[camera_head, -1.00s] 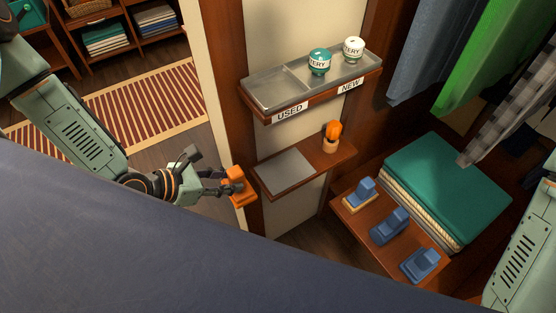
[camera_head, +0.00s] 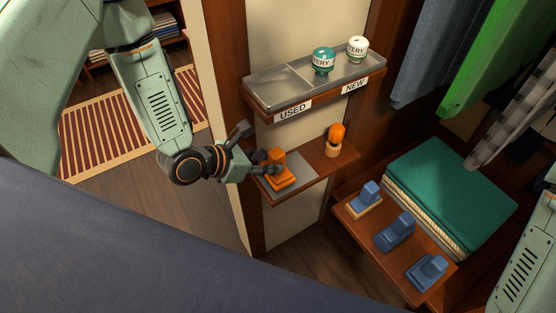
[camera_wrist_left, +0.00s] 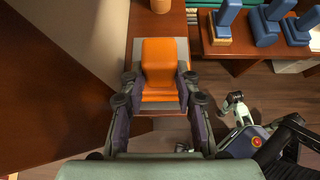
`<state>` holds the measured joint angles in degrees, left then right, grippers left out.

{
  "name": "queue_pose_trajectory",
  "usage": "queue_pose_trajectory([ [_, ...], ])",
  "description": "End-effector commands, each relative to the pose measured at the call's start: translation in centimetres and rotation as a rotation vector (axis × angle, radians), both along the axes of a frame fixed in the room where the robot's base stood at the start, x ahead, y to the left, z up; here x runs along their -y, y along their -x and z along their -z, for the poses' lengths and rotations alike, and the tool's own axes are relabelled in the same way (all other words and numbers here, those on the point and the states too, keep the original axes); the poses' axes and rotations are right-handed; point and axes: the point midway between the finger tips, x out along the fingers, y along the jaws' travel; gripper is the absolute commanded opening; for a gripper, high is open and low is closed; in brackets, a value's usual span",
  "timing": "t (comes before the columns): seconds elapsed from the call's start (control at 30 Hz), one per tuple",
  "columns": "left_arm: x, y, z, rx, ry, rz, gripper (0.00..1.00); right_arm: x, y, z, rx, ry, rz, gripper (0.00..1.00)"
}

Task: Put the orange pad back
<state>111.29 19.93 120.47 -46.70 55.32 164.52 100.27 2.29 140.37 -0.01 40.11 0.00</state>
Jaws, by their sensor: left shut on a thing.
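The orange pad (camera_head: 280,180) is a flat base with a raised block, upright over the grey mat (camera_head: 300,160) on the small wooden shelf (camera_head: 322,166). My left gripper (camera_head: 262,169) comes in from the left and is shut on the orange pad. In the left wrist view the orange pad (camera_wrist_left: 158,66) sits between the two fingers, with the grey mat (camera_wrist_left: 182,50) showing around it. I cannot tell whether the pad touches the mat. The right arm's upper part shows at the right edge of the head view, without its gripper.
An orange-topped wooden object (camera_head: 335,139) stands on the same shelf, right of the mat. The metal tray (camera_head: 270,91) above holds a green and a white jar. Several blue pads stand on the lower right shelf (camera_head: 372,226). Clothes hang at right.

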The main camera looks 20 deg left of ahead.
Motion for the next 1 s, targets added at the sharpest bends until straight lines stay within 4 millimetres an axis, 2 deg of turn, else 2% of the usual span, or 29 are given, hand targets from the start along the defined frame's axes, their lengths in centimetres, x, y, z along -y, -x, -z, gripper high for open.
queue_pose_trajectory([
  [0.2, 2.0, -2.5, 0.0, 0.004, -0.002, 0.006, 0.0, 0.0, 0.0, 0.5, 0.0, 0.0, 0.0, 0.4],
  [0.33, 1.8, -2.4, 1.4, -0.001, -0.001, 0.0, 0.0, 0.0, 0.0, 0.9, 0.0, 0.0, 0.0, 0.4],
  [0.77, 1.8, -2.4, 1.9, 0.002, -0.001, 0.001, 0.0, 0.0, 0.0, 1.1, 0.0, 0.0, 0.0, 0.4],
  [0.8, 1.8, -2.4, 1.9, 0.0, -0.001, 0.001, 0.33, 0.0, 0.0, 1.1, 0.0, 0.0, 0.0, 0.4],
  [1.0, 1.8, -2.3, 1.8, 0.0, -0.001, 0.001, 0.5, 0.0, 0.0, 1.1, 0.0, 0.0, 0.0, 0.4],
])
